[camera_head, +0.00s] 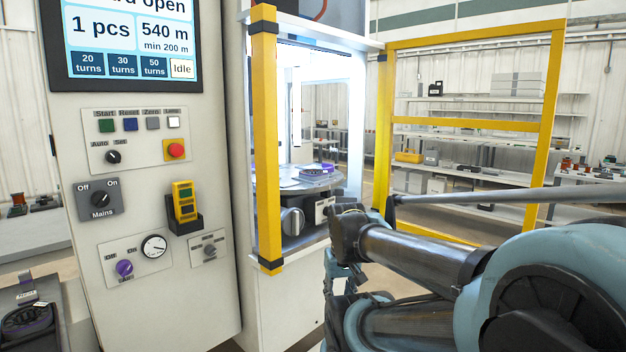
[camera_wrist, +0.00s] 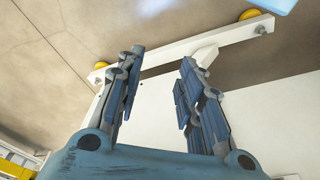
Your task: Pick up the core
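A dark ring-shaped core with purple on it (camera_head: 28,319) lies at the lower left edge in the head view, partly cut off by the frame. No core shows in the wrist view.
The control cabinet (camera_head: 155,235) stands at the left. The yellow-framed guard door (camera_head: 468,123) stands open at the right of the machine. A yellow post (camera_head: 266,140) edges the opening. Shelves (camera_head: 480,146) stand behind. A yellow-wheeled white base (camera_wrist: 185,50) lies below my gripper.

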